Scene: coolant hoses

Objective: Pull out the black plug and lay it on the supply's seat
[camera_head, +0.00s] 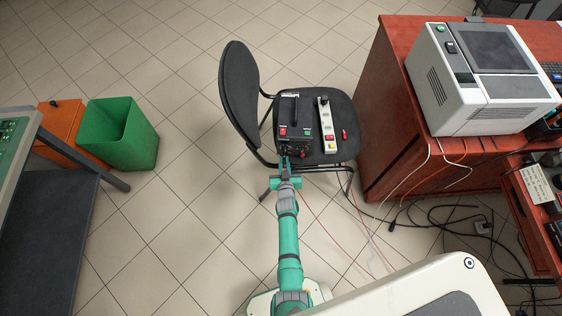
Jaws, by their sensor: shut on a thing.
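The supply (297,115) is a black box with a handle on top. It stands on the dark seat (345,106) of a chair, its front facing my arm. My gripper (285,161) is at the lower left of the supply's front, with its jaws shut. The black plug is too small and too covered by the jaws to make out clearly; the jaws appear shut on it at the supply's front. I cannot tell whether it still sits in its socket. A small red plug (344,134) lies on the seat at the right.
A white power strip (327,128) lies on the seat beside the supply. The chair's backrest (240,92) rises at the left. Thin red leads (322,226) hang to the floor. A red-brown desk (388,120) with a grey device (478,80) stands right. Some seat is bare.

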